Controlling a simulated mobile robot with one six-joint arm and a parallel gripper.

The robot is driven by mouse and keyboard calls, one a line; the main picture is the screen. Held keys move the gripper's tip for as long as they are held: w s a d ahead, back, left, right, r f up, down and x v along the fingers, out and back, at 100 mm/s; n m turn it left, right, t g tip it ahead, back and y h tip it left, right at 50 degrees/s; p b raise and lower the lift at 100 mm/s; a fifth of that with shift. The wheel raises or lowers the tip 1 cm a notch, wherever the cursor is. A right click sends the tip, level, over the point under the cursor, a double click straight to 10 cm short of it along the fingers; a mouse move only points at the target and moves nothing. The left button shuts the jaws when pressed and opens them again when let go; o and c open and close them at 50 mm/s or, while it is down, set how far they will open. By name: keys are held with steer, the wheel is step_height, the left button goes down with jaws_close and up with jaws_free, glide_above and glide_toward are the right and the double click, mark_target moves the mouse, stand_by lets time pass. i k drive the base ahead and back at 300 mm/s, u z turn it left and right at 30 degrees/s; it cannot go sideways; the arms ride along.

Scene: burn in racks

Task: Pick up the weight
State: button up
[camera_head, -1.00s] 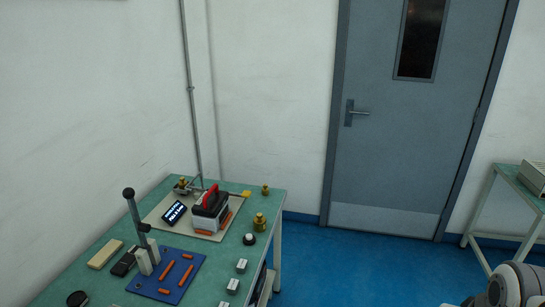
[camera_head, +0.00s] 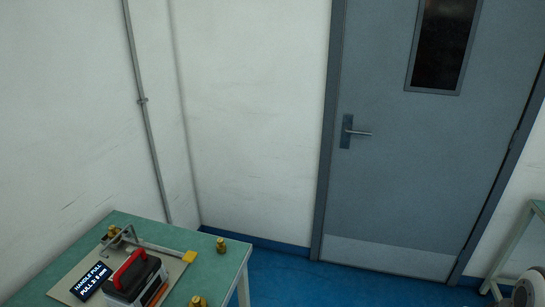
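A small brass weight (camera_head: 221,245) stands upright near the far right corner of the green table (camera_head: 216,265). A second brass weight (camera_head: 198,301) is at the bottom edge, partly cut off. A third brass piece (camera_head: 113,232) sits by the metal bracket on the grey plate at the back left. The frames do not show which weight is meant. My gripper is not in view; only a rounded part of my arm shows at the lower right.
Blue floor is open between the table and the grey door (camera_head: 400,165).

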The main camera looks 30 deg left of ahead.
mark_target(114, 230)
steer(key=i, duration=1.95)
steer(key=u, duration=3.45)
steer(key=i, duration=1)
steer(key=z, duration=0.1)
